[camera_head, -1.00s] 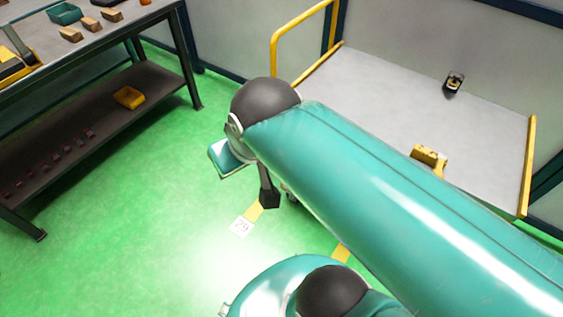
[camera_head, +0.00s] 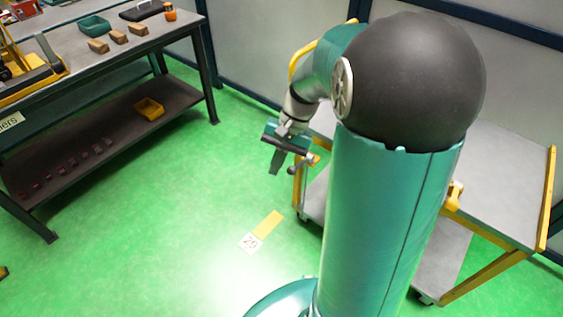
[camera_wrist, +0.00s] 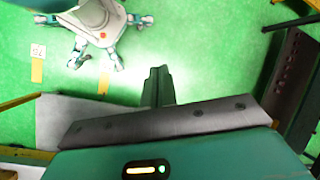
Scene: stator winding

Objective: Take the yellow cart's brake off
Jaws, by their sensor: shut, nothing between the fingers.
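The yellow cart (camera_head: 510,195) stands at the right in the head view, with yellow frame bars, a grey top and a grey lower shelf. My arm hides much of its middle. A small lever with a dark round end (camera_head: 294,170) shows at the cart's left front corner, right beside my gripper; I cannot tell surely that it is the brake, or its setting. My gripper (camera_head: 275,166) is shut and empty, pointing down, just left of that corner. In the wrist view my gripper (camera_wrist: 157,85) shows shut over the floor, and part of the cart (camera_wrist: 60,115) lies to its left.
A workbench (camera_head: 120,60) stands at the left with several wooden blocks, a green tray (camera_head: 93,27) and an orange item (camera_head: 170,15). The green floor between bench and cart is clear, with a numbered marker (camera_head: 250,243).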

